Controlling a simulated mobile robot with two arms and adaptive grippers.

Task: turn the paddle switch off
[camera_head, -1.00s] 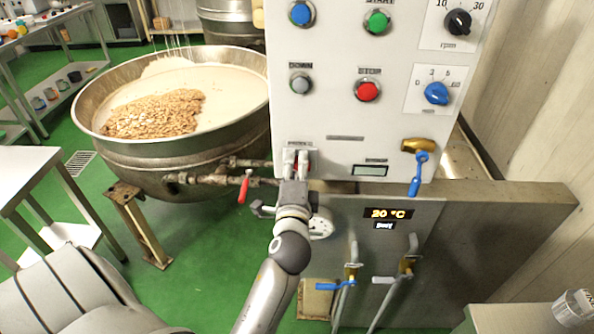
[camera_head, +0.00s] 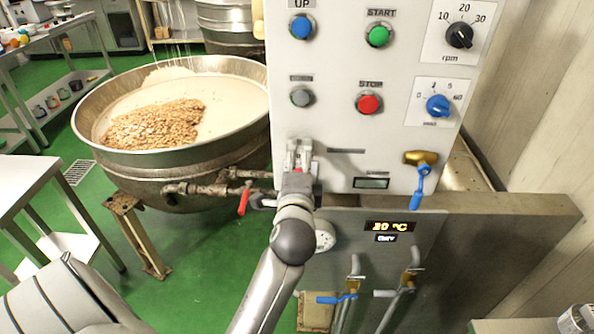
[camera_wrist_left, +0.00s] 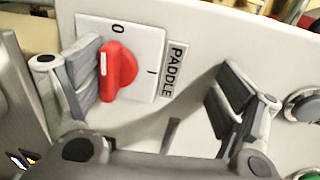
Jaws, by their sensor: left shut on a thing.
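The paddle switch is a red knob (camera_wrist_left: 118,70) on a white plate marked 0 and I, beside a PADDLE label (camera_wrist_left: 174,70). A white mark shows on the knob's left side in the left wrist view; I cannot tell which marking it points to. My left gripper (camera_head: 299,155) is at the bottom left of the control panel, over the switch, which it mostly hides in the head view. My right gripper is not in view.
The control panel (camera_head: 340,120) carries several buttons and dials above the switch. A blue-handled valve (camera_head: 420,180) hangs at its lower right. A steel kettle (camera_head: 165,165) with nuts stands to the left, with a red-handled valve (camera_head: 245,197) close to my gripper.

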